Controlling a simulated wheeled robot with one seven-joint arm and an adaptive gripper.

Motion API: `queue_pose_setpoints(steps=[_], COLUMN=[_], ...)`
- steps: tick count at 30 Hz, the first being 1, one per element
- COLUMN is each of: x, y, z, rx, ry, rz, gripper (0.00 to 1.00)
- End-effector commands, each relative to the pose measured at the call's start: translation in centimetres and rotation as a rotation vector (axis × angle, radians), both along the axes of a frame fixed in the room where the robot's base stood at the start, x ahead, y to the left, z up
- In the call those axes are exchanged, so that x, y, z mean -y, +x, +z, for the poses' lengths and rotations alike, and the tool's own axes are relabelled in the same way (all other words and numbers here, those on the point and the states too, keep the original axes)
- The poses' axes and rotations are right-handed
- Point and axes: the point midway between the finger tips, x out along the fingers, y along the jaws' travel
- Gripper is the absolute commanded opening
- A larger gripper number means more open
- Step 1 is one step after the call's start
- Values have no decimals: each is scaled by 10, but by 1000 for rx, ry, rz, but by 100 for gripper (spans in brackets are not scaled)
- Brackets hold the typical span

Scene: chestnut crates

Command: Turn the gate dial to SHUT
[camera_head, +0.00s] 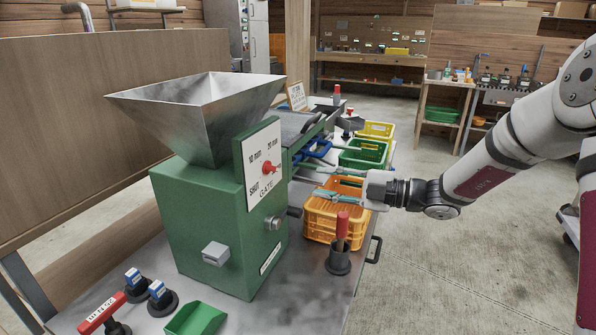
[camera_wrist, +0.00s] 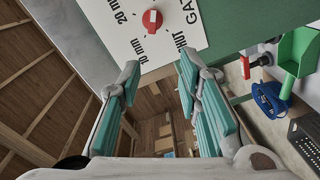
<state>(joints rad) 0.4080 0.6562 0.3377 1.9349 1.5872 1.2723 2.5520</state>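The gate dial is a red knob (camera_head: 268,168) on a white plate (camera_head: 259,151) on the green machine's side, marked 10 mm, 20 mm, SHUT and GATE. I cannot tell for sure which mark the knob points to. The knob also shows at the top of the wrist view (camera_wrist: 152,19), beyond my fingertips. My gripper (camera_head: 318,193) with teal finger pads is to the right of and a little below the dial, apart from it. In the wrist view my gripper (camera_wrist: 160,72) is open, with nothing between its fingers.
The green machine (camera_head: 212,215) carries a metal hopper (camera_head: 200,115) and stands on a grey bench (camera_head: 310,295). An orange crate (camera_head: 325,220) sits below my gripper, with green (camera_head: 362,153) and yellow (camera_head: 376,130) crates behind. A red-handled tool (camera_head: 342,225) stands in a dark cup in front.

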Motion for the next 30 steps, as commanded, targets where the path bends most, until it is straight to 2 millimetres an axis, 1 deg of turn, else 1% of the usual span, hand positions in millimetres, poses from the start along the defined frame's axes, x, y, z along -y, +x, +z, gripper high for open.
queue_pose_setpoints(steps=[1,4,8,11,18,24,27,30], x=[3,4,-6,-20,-66,-99,-111,-118], y=[7,14,18,23,39,51,56,59], z=[-6,-9,-8,-9,-10,-9,-9,-9], rx=[-40,-82,-88,-88,-85,-85,-85,-86], ry=[35,71,75,73,71,72,71,71], rz=[-19,-37,-39,-36,-35,-36,-37,-38], gripper=[32,32,32,32,32,32,32,32])
